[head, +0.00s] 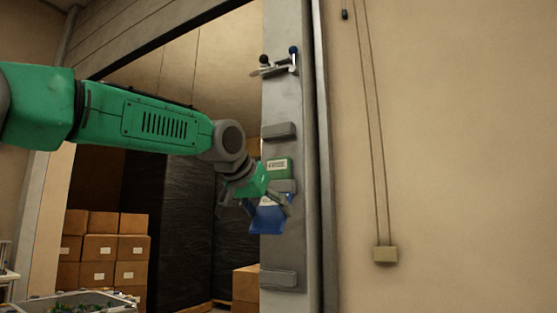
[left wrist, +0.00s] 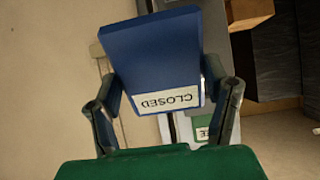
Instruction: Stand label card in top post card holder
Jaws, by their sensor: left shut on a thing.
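My left gripper (head: 270,204) is shut on a blue label card (head: 267,221), in front of the grey post (head: 279,105). In the left wrist view, the card (left wrist: 152,52) sits between the two fingers, and its white strip reads CLOSED upside down. The top card holder (head: 279,131) is a grey ledge on the post with no card visible in it. The held card is below that holder. A green card (head: 278,168) stands in the middle holder (head: 283,186), just above my gripper; part of it shows in the left wrist view (left wrist: 209,134). My right gripper is out of view.
A bracket with dark knobs (head: 276,68) juts from the post above the top holder. A lower holder (head: 281,279) is near the post's foot. Stacked cartons (head: 103,247) and dark wrapped pallets stand behind. A cord box (head: 385,254) hangs on the right wall.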

